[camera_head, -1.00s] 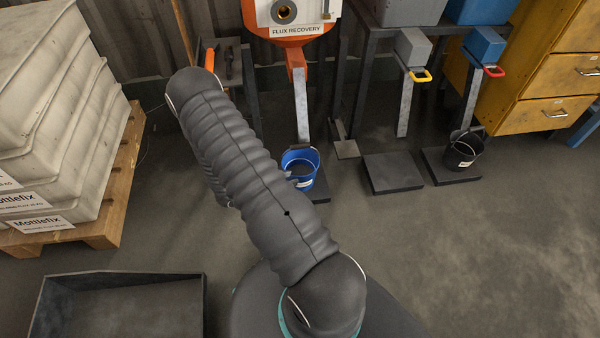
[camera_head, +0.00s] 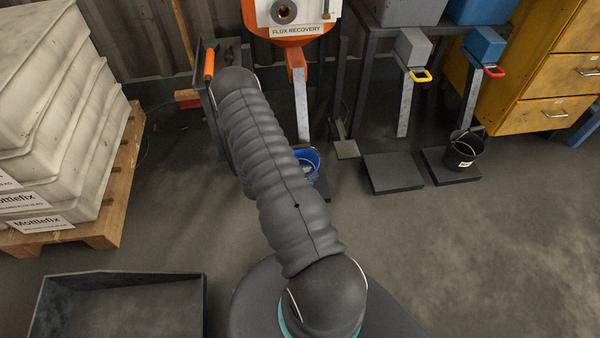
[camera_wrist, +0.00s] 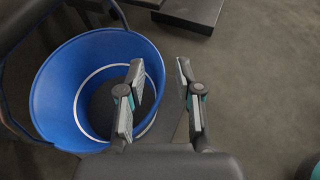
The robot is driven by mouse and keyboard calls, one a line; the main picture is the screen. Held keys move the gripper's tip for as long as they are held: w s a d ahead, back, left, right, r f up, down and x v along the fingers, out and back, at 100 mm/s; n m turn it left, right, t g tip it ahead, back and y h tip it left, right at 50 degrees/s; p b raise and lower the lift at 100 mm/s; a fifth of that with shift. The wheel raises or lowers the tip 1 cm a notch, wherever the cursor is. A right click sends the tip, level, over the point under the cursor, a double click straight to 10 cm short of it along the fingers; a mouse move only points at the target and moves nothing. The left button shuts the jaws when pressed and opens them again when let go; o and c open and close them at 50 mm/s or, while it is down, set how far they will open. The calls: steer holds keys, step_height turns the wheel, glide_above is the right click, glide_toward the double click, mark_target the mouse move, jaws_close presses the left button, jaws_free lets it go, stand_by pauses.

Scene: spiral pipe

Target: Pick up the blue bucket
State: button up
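The blue bucket (camera_head: 312,157) stands on the floor area below the orange flux recovery hopper, and my arm hides most of it in the head view. In the wrist view the bucket (camera_wrist: 50,95) fills the left side, seen from above, with a pale ring inside. My gripper (camera_wrist: 160,75) is open and empty, its two fingers clearly apart. The left finger appears over the bucket's opening and the right finger outside it, so the right rim shows between them. I cannot tell whether either finger touches the bucket. The gripper is hidden in the head view.
The orange hopper (camera_head: 290,40) and its grey post stand behind the bucket. A black bucket (camera_head: 463,150) sits on a dark plate to the right, beside an empty plate (camera_head: 392,172). Stacked bags on a pallet (camera_head: 110,225) and a dark tray (camera_head: 120,305) are left. Floor at right is clear.

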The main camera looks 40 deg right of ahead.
jaws_close()
steer(key=shift+r, duration=0.1)
